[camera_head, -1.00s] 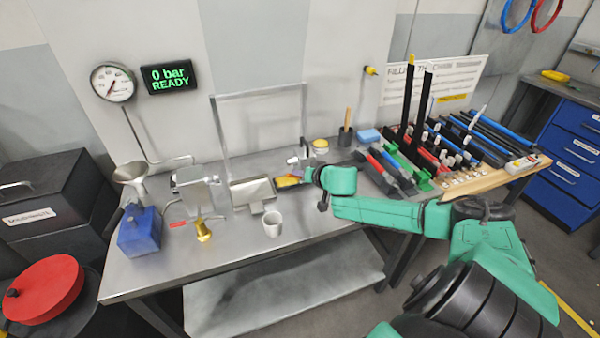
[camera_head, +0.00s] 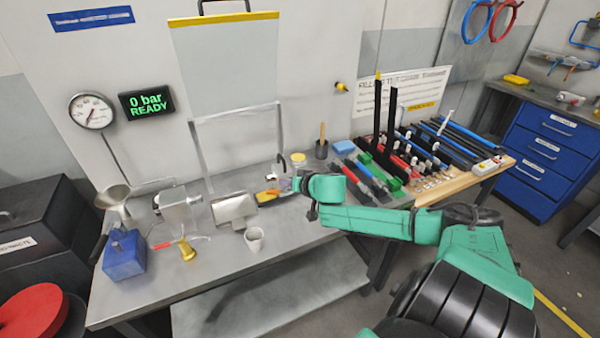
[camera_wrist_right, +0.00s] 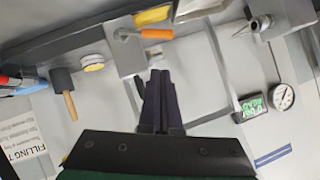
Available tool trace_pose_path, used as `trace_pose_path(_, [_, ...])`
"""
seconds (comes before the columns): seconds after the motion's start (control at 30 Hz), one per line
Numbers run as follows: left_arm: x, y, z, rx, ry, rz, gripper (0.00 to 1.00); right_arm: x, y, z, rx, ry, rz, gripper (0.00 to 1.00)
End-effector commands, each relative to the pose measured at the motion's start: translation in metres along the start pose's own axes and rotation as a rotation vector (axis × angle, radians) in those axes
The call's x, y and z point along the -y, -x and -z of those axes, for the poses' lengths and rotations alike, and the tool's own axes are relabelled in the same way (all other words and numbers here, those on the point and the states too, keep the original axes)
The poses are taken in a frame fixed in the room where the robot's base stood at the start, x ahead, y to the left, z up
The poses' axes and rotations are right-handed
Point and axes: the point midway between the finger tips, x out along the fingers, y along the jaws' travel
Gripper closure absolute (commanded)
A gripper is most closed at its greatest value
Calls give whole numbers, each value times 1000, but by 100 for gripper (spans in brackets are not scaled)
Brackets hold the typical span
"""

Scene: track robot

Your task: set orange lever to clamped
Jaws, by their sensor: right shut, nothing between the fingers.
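The orange lever (camera_wrist_right: 157,34) shows in the right wrist view as a short orange grip on a grey metal block (camera_wrist_right: 128,48). In the head view an orange-yellow patch (camera_head: 267,195) lies on the bench just left of my right gripper; the lever is too small to make out clearly there. My right gripper (camera_wrist_right: 161,75) is shut and empty, its dark fingertips pointing toward the block and the lever, apart from the lever in the picture. In the head view the right gripper (camera_head: 287,186) is small and partly hidden by my wrist. My left gripper is not in view.
On the bench stand a white cup (camera_head: 254,239), a blue block (camera_head: 124,256), a funnel (camera_head: 115,197) and a dark pot with a wooden handle (camera_head: 321,148). The display (camera_head: 147,103) reads 0 bar READY. A rack of coloured tools (camera_head: 420,150) fills the right side.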

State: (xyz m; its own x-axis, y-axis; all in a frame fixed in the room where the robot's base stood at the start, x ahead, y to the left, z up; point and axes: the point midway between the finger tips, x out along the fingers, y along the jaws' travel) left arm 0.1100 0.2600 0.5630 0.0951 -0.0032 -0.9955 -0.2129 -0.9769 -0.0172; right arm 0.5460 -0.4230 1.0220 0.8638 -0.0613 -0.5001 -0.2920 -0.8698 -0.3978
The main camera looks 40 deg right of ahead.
Motion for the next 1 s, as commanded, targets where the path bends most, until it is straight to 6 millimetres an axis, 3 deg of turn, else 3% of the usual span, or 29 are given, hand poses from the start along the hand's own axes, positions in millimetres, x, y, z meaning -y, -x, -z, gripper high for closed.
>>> trace_pose_path(0.5, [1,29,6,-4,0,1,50,4,69,2,1,-4,0,100])
trace_pose_path(0.87, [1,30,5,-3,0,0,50,2,74,1,-3,1,-1,100])
trace_pose_path(0.93, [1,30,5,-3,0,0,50,-1,76,-6,2,12,-21,100])
trace_pose_path(1.0, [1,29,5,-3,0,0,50,-8,80,-29,23,50,-75,100])
